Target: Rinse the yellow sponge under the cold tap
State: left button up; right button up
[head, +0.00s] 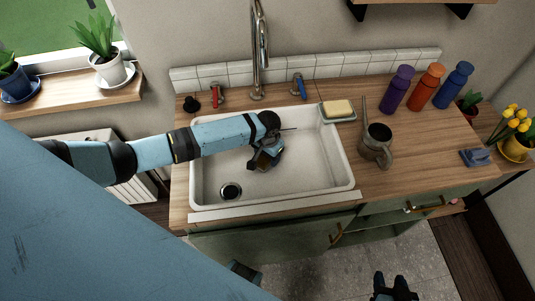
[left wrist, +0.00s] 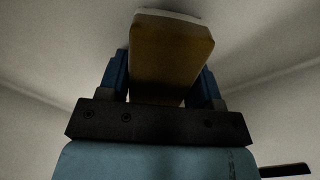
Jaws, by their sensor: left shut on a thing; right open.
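My left gripper (head: 265,164) is low inside the white sink (head: 320,165), shut on a yellow-brown block with a pale layer, the yellow sponge (left wrist: 172,55). In the left wrist view the sponge sits between the blue fingers (left wrist: 160,85); in the head view the gripper mostly hides it. The tall chrome spout (head: 257,55) rises behind the sink, with a red handle (head: 217,97) to its left and a blue handle (head: 298,87) to its right. No running water shows. My right gripper (head: 395,288) is open and empty over the floor at the bottom edge.
A pale yellow block (head: 339,107) lies in a green dish by the sink's back right corner. A grey watering can (head: 376,146) stands right of the sink. Purple (head: 397,88), orange (head: 426,87) and blue (head: 453,85) bottles stand behind. A black plug (head: 191,104) is back left.

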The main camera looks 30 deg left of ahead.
pick_arm(q)
jog(key=shift+f, duration=0.15)
jog(key=o, duration=1)
notch_tip(320, 180, up, 14)
jog(key=shift+f+p, duration=0.1)
jog(key=shift+p, duration=0.3)
